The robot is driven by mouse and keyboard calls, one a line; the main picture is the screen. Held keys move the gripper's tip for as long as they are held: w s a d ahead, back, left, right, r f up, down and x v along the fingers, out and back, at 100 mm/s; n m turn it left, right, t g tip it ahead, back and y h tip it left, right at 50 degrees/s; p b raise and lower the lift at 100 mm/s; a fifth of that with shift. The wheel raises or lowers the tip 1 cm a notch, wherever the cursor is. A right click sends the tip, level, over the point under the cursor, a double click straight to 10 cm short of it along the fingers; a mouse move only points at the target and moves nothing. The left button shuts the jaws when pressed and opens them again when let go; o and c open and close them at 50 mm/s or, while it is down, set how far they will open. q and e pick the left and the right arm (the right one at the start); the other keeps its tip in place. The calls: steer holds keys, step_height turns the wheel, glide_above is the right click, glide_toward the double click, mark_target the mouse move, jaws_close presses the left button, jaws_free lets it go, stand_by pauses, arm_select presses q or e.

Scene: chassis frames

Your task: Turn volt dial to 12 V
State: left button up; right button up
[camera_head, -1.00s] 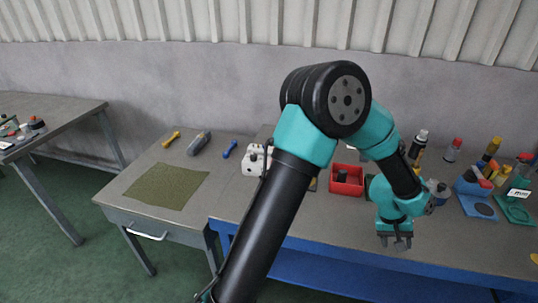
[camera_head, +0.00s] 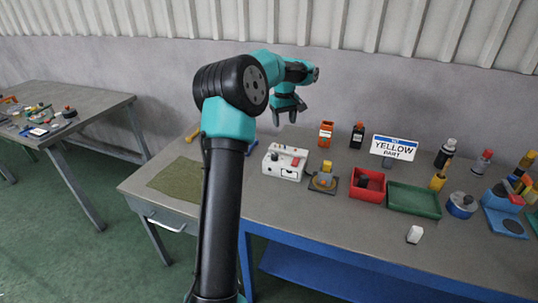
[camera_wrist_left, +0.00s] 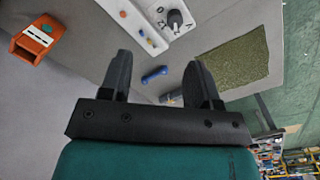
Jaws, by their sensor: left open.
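A white control box (camera_head: 284,162) stands on the bench with small coloured parts on it. It also shows at the top of the left wrist view (camera_wrist_left: 150,20), with a dark round knob (camera_wrist_left: 175,18) that has marks around it; I cannot read a 12 V mark. My left gripper (camera_head: 290,112) is open and empty, raised above and behind the box near the wall. In the left wrist view its two fingers (camera_wrist_left: 158,62) are apart, and the box lies beyond them. My right gripper is not in view.
A green mat (camera_head: 176,178) lies left.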

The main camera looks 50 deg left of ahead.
mark_target(275, 154)
arm_select(q)
steer(key=s+a, duration=0.1)
steer(key=s+a+r, duration=0.1)
steer(key=shift+a+r+n, duration=0.1)
steer(key=shift+a+n, duration=0.2)
steer(key=shift+a, duration=0.1)
step_height(275, 154, down, 18)
steer(key=shift+r, duration=0.25)
stand_by(0.5)
steer(key=c, duration=0.9)
